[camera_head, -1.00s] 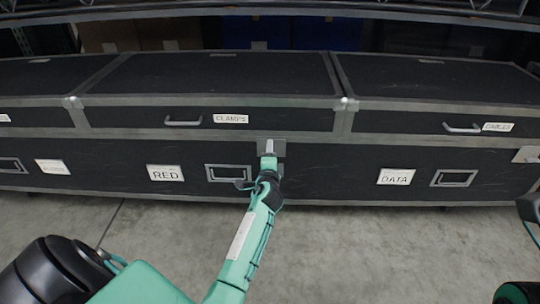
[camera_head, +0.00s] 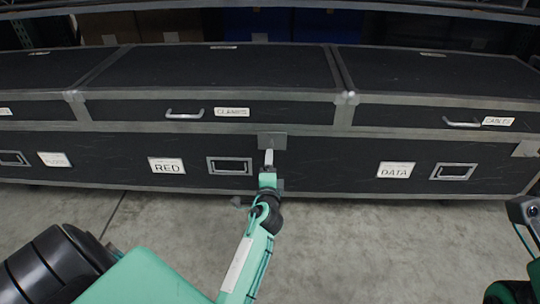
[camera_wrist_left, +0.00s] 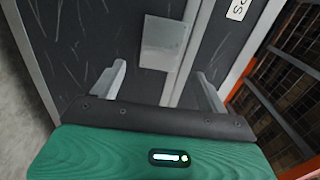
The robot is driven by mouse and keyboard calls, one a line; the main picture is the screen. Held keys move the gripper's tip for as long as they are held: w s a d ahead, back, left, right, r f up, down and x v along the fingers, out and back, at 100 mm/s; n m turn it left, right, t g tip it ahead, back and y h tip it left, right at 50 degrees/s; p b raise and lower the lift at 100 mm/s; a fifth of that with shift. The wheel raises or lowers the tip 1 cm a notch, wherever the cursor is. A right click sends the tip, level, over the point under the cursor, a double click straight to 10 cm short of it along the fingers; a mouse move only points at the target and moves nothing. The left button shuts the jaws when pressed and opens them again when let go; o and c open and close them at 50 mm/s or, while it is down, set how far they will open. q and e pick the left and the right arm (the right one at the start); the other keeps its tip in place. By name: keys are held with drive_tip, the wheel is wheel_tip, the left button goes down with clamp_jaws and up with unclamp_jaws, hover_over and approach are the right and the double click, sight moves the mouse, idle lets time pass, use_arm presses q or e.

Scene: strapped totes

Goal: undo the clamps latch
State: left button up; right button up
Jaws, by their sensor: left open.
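The clamps chest (camera_head: 300,113) is the middle dark case, with a "CLAMPS" label (camera_head: 232,112) on its lid front and the lid down. Its latch (camera_head: 273,141) is a grey metal plate near the seam below the lid. It also shows in the left wrist view (camera_wrist_left: 162,43); I cannot tell whether it is fastened. My left gripper (camera_head: 268,158) is just in front of and below the plate. In the left wrist view its two fingers (camera_wrist_left: 162,85) are apart with nothing between them, the plate beyond them. My right gripper's fingers are not seen.
The lower case front carries a "RED" label (camera_head: 167,165), a "DATA" label (camera_head: 396,170) and recessed handles. A handle (camera_head: 185,114) projects from the clamps lid. Another lid with a "CABLES" label (camera_head: 498,121) is at the right. The floor (camera_head: 370,245) in front is clear.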

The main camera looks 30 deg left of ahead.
use_arm(q)
drive_tip(key=shift+v, duration=2.05)
